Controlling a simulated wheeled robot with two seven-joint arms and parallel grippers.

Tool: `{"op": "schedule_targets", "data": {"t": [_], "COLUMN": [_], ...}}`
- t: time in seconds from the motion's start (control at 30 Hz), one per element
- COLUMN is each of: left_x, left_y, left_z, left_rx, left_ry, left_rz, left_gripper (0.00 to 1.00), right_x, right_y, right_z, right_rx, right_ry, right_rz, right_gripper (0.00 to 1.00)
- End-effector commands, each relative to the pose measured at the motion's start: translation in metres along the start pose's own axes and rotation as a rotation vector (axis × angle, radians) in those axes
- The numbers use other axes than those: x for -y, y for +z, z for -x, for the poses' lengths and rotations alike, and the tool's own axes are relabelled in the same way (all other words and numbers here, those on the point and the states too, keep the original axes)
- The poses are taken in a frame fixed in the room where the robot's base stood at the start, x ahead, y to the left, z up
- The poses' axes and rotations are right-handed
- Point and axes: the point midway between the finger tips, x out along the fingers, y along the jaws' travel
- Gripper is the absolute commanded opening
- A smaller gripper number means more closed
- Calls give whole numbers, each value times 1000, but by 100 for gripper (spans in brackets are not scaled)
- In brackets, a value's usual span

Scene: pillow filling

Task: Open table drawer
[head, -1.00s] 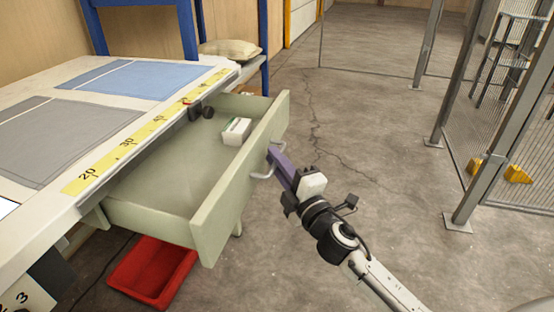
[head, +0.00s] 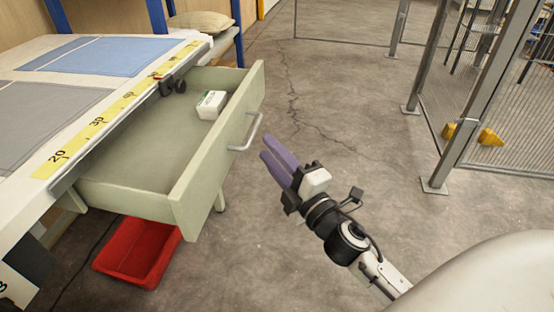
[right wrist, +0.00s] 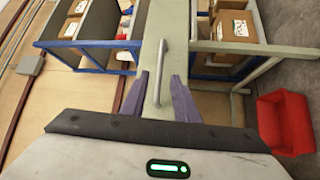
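The table drawer (head: 140,150) stands pulled out from the table, its pale green inside showing. Its front panel has a metal bar handle (head: 247,133), which also shows in the right wrist view (right wrist: 160,70). My right gripper (head: 267,147) has purple fingers spread apart and empty. In the head view its fingertips are just right of the handle, clear of it. In the right wrist view the handle appears between the two fingers, beyond their tips. My left gripper is not in view.
A small white box (head: 211,104) lies inside the drawer. A red bin (head: 137,252) stands on the floor below it. The table top (head: 20,180) carries a yellow ruler strip (head: 100,125). Floor right of the drawer is clear up to the mesh fence (head: 520,110).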

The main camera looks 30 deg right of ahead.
Motion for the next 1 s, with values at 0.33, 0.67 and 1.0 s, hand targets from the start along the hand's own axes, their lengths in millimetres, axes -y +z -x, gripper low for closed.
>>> {"op": "schedule_targets", "data": {"t": [0.33,0.67,1.0], "left_x": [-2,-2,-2], "left_y": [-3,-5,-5], "left_z": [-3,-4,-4], "left_rx": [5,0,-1], "left_ry": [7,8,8], "left_rz": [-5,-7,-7], "left_gripper": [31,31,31], "right_x": [0,0,49], "right_y": [0,0,-4], "right_z": [25,24,52], "right_rx": [-1,-1,72], "right_ry": [1,1,-145], "right_rz": [-1,-1,-316], "right_gripper": [28,28,28]}}
